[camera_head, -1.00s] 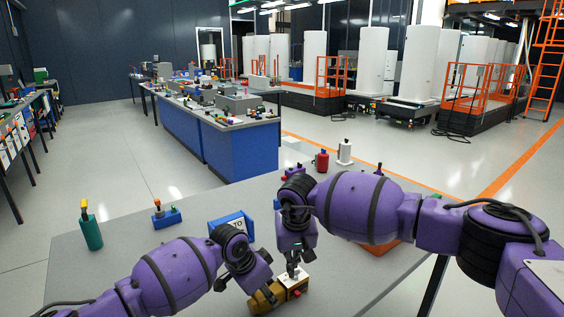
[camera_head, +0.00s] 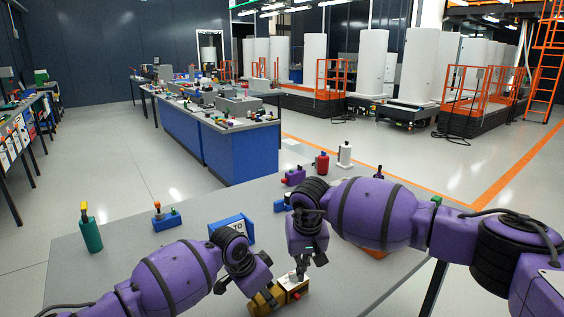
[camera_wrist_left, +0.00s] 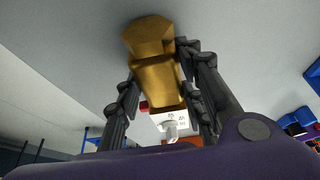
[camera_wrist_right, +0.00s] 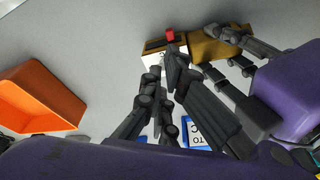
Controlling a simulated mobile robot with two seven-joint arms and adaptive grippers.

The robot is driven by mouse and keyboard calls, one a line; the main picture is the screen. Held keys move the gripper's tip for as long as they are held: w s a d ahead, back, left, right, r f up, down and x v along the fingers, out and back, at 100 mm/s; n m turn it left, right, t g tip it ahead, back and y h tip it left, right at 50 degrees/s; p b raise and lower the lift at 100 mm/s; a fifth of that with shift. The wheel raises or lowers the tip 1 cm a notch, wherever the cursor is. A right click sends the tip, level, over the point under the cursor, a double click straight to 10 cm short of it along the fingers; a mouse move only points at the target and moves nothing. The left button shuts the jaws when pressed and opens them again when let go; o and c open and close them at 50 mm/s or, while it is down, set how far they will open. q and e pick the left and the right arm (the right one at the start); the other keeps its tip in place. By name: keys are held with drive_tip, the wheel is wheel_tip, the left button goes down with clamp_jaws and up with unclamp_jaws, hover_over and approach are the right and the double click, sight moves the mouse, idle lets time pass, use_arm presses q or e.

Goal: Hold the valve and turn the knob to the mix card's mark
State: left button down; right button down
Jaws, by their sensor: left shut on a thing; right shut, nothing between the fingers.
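The valve has a brass body (camera_head: 262,302) with a white block (camera_head: 293,287) and a small red part at its right end, lying on the grey table. In the left wrist view the brass body (camera_wrist_left: 158,78) sits between my left fingers, and a pale knob (camera_wrist_left: 171,131) shows on the white block. My left gripper (camera_head: 258,289) is shut on the brass body. My right gripper (camera_head: 304,270) is shut and empty, just above the white block; contact with the knob cannot be told. The blue-framed card (camera_head: 232,228) stands behind the valve, partly hidden; its mark is unreadable.
An orange bin (camera_wrist_right: 40,98) lies near my right gripper. The left middle is clear.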

drive_tip(key=shift+s+x, duration=0.2)
drive_tip(key=shift+x, duration=0.55)
drive_tip(key=shift+s+x, duration=0.15)
drive_tip(key=shift+x, duration=0.55)
drive_tip(key=shift+s+x, duration=0.2)
drive_tip(key=shift+x, duration=0.55)
drive_tip(key=shift+f, duration=0.1)
drive_tip(key=shift+w+a, duration=0.25)
drive_tip(key=shift+w, duration=0.25)
drive_tip(key=shift+s+a+f, duration=0.1)
drive_tip(key=shift+s+a, duration=0.15)
drive_tip(key=shift+a, duration=0.1)
drive_tip(key=shift+a, duration=0.35)
drive_tip(key=shift+w+a, duration=0.1)
drive_tip(key=shift+a, duration=0.05)
drive_tip(key=shift+s, duration=0.35)
drive_tip(key=w+v, duration=0.1)
drive_tip(key=v, duration=0.5)
drive_tip(key=shift+w, duration=0.25)
